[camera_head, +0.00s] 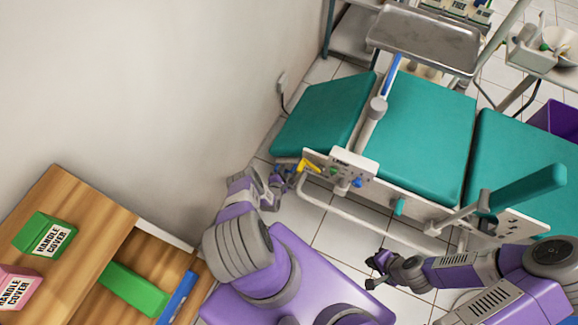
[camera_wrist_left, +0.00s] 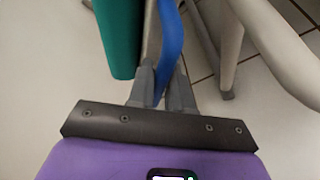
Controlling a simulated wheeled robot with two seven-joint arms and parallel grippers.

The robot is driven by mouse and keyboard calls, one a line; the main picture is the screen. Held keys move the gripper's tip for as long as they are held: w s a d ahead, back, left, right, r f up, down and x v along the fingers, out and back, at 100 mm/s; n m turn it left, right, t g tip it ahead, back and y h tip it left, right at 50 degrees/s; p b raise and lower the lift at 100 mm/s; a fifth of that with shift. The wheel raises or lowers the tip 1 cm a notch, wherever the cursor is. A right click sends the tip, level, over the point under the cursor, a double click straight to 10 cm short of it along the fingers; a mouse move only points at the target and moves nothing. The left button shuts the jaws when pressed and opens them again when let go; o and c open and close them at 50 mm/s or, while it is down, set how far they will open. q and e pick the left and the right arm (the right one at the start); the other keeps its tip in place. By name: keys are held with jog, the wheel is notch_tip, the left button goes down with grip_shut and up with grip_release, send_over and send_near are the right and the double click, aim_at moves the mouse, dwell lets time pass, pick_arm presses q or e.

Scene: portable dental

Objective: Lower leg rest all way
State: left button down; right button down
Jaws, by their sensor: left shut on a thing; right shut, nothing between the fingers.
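The teal dental chair (camera_head: 420,130) stands at the upper right in the head view. Its leg rest (camera_head: 325,112) is the left cushion, near the wall; its exact angle is hard to judge. My left gripper (camera_head: 280,184) is at the near side below the leg rest. In the left wrist view, this gripper (camera_wrist_left: 160,88) is shut on a blue lever (camera_wrist_left: 171,42), which runs up between its fingers. A teal edge (camera_wrist_left: 118,42) shows beside it. My right gripper (camera_head: 376,268) is shut and empty, low over the floor, apart from the chair.
A yellow handle (camera_head: 309,166) and a white control panel (camera_head: 347,168) sit close to my left gripper. A white tube (camera_head: 365,221) runs below the chair. A metal tray (camera_head: 424,42) overhangs it. A wooden cabinet (camera_head: 75,215) with boxes stands at the left.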

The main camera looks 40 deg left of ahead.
pick_arm(q)
jog(key=shift+d+f, duration=0.2)
jog(key=shift+d, duration=0.1)
pick_arm(e)
jog(key=shift+s+d, duration=0.1)
jog(key=shift+d, duration=0.05)
pick_arm(q)
jog(key=shift+d, duration=0.1)
